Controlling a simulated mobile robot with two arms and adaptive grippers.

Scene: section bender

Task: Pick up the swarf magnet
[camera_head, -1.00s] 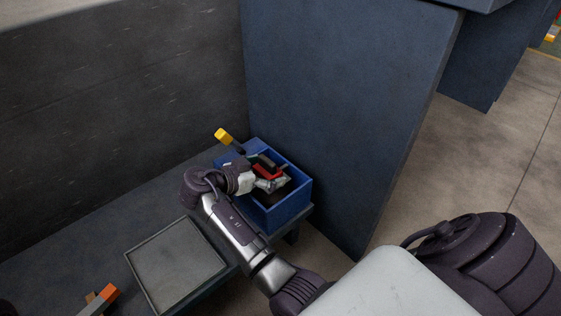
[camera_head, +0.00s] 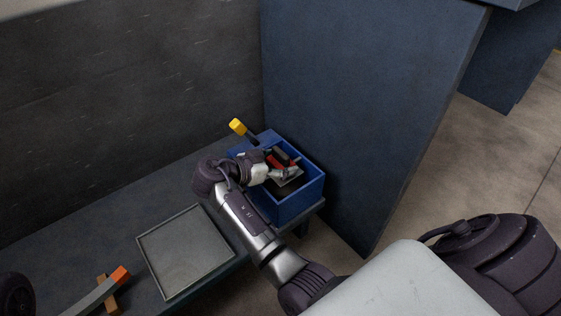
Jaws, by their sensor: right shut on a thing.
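The blue box (camera_head: 298,207) stands at the right end of the low bench. A red and black thing (camera_head: 276,163), which may be the swarf magnet, shows inside the box; the wrist and fingers partly cover it. My right gripper (camera_head: 288,173) reaches into the box from the left, its fingers beside the red part. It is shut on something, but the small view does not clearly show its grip. My left gripper is not in view.
A yellow-tipped handle (camera_head: 238,127) sticks up at the box's back left. A shallow grey tray (camera_head: 186,252) lies on the bench, with an orange-ended bar (camera_head: 120,275) left of it. A dark wall and a tall blue panel (camera_head: 350,110) close in the back and right.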

